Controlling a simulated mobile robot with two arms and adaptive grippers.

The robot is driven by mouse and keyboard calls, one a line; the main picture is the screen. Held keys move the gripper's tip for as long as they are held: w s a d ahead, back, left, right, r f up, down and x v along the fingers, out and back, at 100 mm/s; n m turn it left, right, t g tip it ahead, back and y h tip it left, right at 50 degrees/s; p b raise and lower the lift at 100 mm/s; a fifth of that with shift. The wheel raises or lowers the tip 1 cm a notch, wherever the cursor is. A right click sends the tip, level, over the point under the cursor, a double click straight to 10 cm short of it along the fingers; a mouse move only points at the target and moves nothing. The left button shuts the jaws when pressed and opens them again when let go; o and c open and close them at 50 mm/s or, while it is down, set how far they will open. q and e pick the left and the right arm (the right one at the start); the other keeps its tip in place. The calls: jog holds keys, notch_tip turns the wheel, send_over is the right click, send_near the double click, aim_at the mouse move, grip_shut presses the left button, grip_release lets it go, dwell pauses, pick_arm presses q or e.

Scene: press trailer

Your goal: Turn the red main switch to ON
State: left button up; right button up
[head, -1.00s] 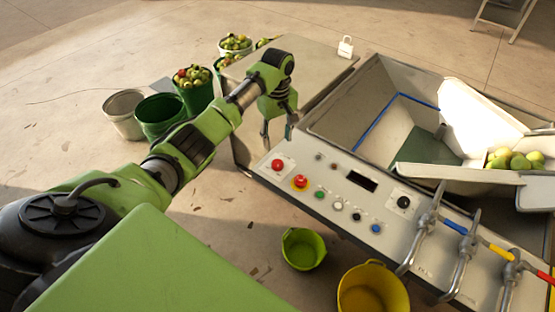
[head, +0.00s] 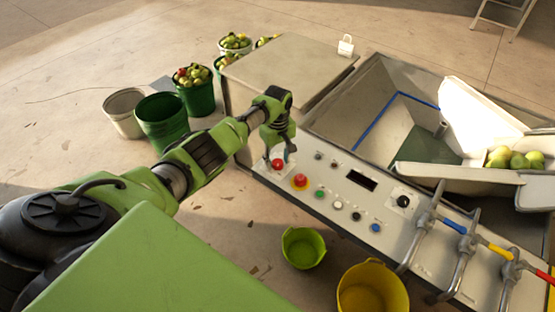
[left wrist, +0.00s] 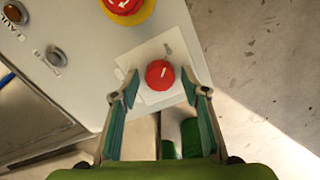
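The red main switch (head: 277,163) is a round knob on a pale square plate at the left end of the sloped control panel (head: 330,197). In the left wrist view, the knob (left wrist: 159,74) carries a short white mark, tilted slightly right of upright. My left gripper (head: 277,156) is open over it. In the left wrist view, its fingertips (left wrist: 158,86) stand on either side of the knob, with a visible gap at each side. My right gripper is not in view.
A red emergency button on a yellow ring (head: 300,181) sits close beside the switch. Smaller buttons, a dark display (head: 361,181) and a black knob (head: 403,201) follow to the right. Pipes with coloured handles (head: 455,225) cross the panel's right part. Buckets (head: 303,248) stand on the floor.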

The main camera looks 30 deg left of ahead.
pick_arm(q)
jog(key=c, duration=0.7)
jog(key=m, duration=0.3)
jog(key=shift+m+p, duration=0.35)
jog(key=shift+m, duration=0.05)
jog(key=m, duration=0.3)
jog(key=shift+m, duration=0.4)
jog(key=m, duration=1)
jog(key=shift+m, duration=0.3)
jog(key=o, duration=1.1)
